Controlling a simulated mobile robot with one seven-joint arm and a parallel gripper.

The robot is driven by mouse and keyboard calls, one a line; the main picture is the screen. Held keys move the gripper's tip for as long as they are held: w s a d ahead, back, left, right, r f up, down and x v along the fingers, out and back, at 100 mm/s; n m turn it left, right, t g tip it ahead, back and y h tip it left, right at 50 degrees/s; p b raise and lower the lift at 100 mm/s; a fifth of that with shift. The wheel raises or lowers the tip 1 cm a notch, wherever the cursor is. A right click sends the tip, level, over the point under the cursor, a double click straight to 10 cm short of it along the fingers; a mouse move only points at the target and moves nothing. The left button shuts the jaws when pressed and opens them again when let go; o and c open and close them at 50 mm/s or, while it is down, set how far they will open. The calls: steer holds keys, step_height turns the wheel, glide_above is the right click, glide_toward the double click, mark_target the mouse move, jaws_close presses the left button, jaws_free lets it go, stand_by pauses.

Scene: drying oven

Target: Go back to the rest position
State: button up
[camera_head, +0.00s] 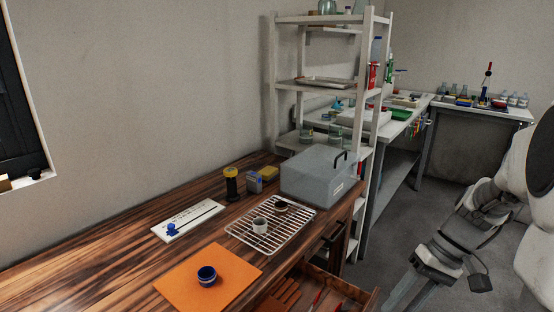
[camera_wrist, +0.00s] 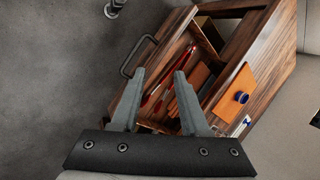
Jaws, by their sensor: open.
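My gripper (camera_wrist: 160,76) is open and empty in the wrist view. Its two grey fingers stand apart above an open wooden drawer (camera_wrist: 135,97) and appear clear of it. In the head view my arm is at the right, off the workbench, with its wrist pointing down to the left. The drying oven (camera_head: 310,182), a grey box with a dark handle on top, stands at the bench's right end. A wire rack (camera_head: 247,238) in front of it carries a pale cup (camera_head: 260,226) and a dark cup (camera_head: 281,207).
The open drawer (camera_head: 345,291) juts out below the bench and holds red tools (camera_wrist: 158,92). A white shelf (camera_head: 322,20) stands behind the oven. Grey floor (camera_head: 395,235) is clear between bench and arm.

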steer(key=s+a+r+t+h, duration=0.6)
steer(key=s+a+r+t, duration=0.15)
steer(key=a+r, duration=0.3)
step_height(320, 180, up, 20)
steer(key=s+d+p, duration=0.1)
steer(key=p, duration=1.8)
steer(key=shift+s+d+g, duration=0.1)
steer(key=shift+s+g, duration=0.1)
steer(key=shift+g, duration=0.05)
